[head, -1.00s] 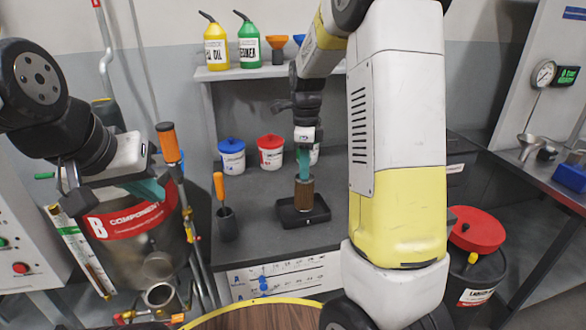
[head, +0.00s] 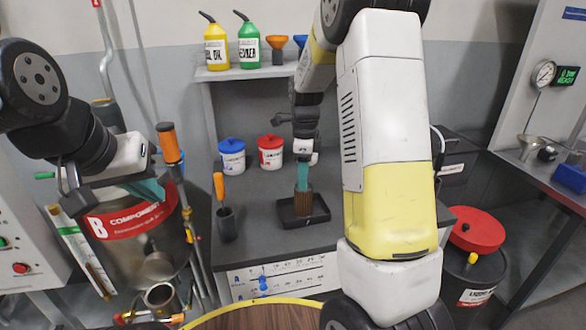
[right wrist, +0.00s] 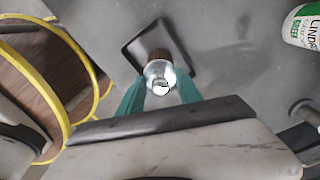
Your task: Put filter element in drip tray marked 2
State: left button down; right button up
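The filter element (head: 303,204), a brown pleated cylinder, stands upright in the black drip tray (head: 322,213) on the grey bench. Any number on the tray is too small to read. My right gripper (head: 303,186) reaches down over the filter element from above. In the right wrist view its teal fingers lie on both sides of the filter element's silvery end cap (right wrist: 159,72), seemingly closed on it, with the tray (right wrist: 179,45) around its base. My left gripper (head: 150,190) hangs at the left in front of the component B drum; its finger gap is not clear.
A blue-lidded tub (head: 232,157) and a red-lidded tub (head: 271,152) stand behind the tray. A dark cup with an orange-handled tool (head: 227,222) is left of it. Bottles (head: 249,45) stand on the shelf above. Bare bench lies around the tray.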

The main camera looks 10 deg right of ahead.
jog(key=s+r+n+t+y, duration=0.1)
jog(key=s+r+n, duration=0.15)
jog(key=r, duration=0.55)
jog(key=s+r+n, duration=0.2)
jog(key=s+r, duration=0.1)
jog(key=r, duration=0.5)
jog(key=s+a+n+t, duration=0.1)
jog(key=s+n+t, duration=0.1)
jog(key=s+n, duration=0.7)
jog(key=s+a+n+t+y, duration=0.1)
jog(key=s+a+n+t, duration=0.1)
jog(key=s+n, duration=0.6)
jog(key=shift+s+r+n+t, duration=0.3)
jog(key=shift+s+t, duration=0.3)
jog(key=shift+s, duration=0.35)
jog(key=shift+a, duration=0.1)
